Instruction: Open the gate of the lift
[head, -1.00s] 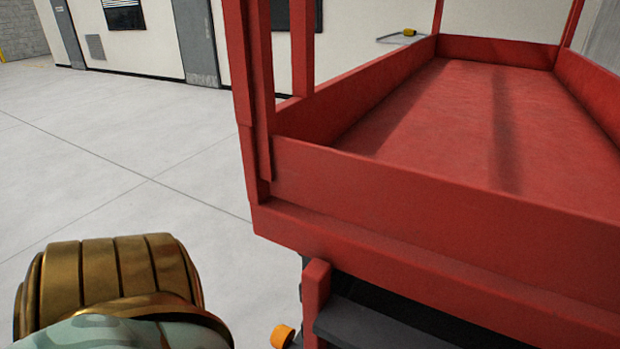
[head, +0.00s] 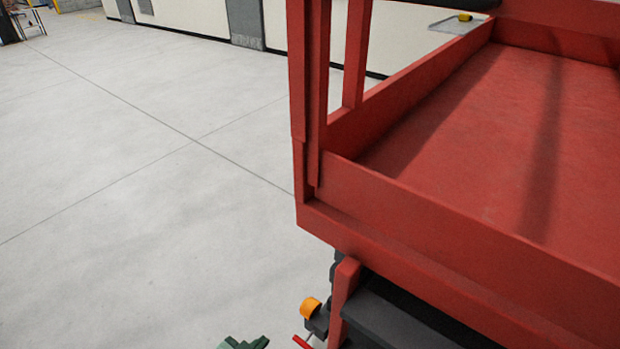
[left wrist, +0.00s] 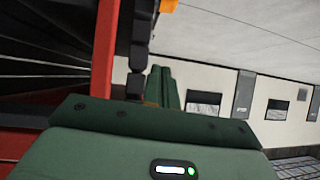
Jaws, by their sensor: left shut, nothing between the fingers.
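The red lift (head: 430,215) fills the right side of the head view, with a flat platform (head: 480,140) inside low red side walls. Red uprights (head: 310,90) stand at its near left corner. I cannot tell which part is the gate. My left gripper (head: 243,343) shows only as a green tip at the bottom edge, below and left of the lift's corner. In the left wrist view its green fingers (left wrist: 162,88) are together with nothing between them, apart from the red frame. My right gripper is not in view.
Below the platform are a dark step (head: 400,315), an orange lamp-like part (head: 310,307) and a thin red bar (head: 302,342) close to my left gripper. Open grey floor (head: 130,200) lies to the left. A pale wall with grey doors (head: 245,22) stands behind.

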